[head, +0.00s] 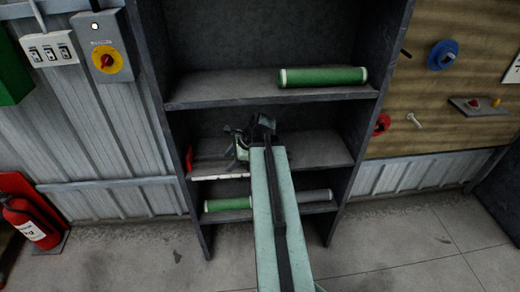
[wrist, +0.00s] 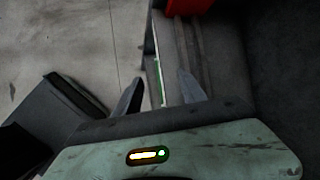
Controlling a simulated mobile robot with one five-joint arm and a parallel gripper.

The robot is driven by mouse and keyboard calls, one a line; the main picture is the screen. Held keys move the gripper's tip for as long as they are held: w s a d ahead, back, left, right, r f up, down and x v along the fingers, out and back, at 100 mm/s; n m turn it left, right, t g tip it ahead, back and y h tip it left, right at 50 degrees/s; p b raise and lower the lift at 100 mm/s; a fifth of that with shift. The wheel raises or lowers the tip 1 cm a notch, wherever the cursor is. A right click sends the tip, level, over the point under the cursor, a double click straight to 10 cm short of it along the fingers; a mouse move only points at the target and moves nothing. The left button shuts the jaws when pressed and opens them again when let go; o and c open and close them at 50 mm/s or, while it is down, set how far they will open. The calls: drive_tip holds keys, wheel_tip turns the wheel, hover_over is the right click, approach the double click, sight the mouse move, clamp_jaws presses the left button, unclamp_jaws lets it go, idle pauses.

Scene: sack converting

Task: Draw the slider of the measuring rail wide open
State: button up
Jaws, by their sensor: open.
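The measuring rail (head: 222,177) is a pale strip along the front left of the middle shelf. A red part (head: 189,158) stands at its left end; I cannot tell whether this is the slider. In the wrist view the red part (wrist: 188,6) is at the top edge, and the rail (wrist: 157,62) runs down from it as a thin pale line. My gripper (head: 241,146) is over that shelf, right of the red part. In the wrist view my gripper (wrist: 160,92) is open, its fingers apart on either side of the rail's line. Contact cannot be told. My arm hides part of the shelf.
A dark shelf unit (head: 270,99) surrounds the gripper with boards above and below. A green roll (head: 322,77) lies on the upper board, another green roll (head: 228,204) on the lowest. A fire extinguisher (head: 30,222) stands at left. The floor (head: 395,245) in front is clear.

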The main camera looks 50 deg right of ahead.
drive_tip(key=s+d+r+m+t, duration=0.1)
drive_tip(key=s+d+m, duration=0.1)
drive_tip(key=d, duration=0.3)
drive_tip(key=s+d+r+m+t+h, duration=0.1)
drive_tip(key=s+d+m, duration=0.2)
drive_tip(key=d+m, duration=0.1)
drive_tip(key=s+d+r+m+t, duration=0.1)
drive_tip(key=s+d+m, duration=0.1)
drive_tip(key=d+m, duration=0.2)
drive_tip(key=shift+s+d+r+m+h, duration=0.1)
drive_tip(key=shift+s+d+m+h, duration=0.1)
drive_tip(key=shift+d, duration=0.2)
drive_tip(key=shift+s+d+m+h, duration=0.1)
drive_tip(key=shift+d+h, duration=0.1)
drive_tip(key=shift+d, duration=0.2)
drive_tip(key=b+x, duration=0.5)
drive_tip(key=x, duration=0.3)
drive_tip(key=shift+s+b, duration=0.1)
drive_tip(key=shift+b, duration=0.25)
clamp_jaws()
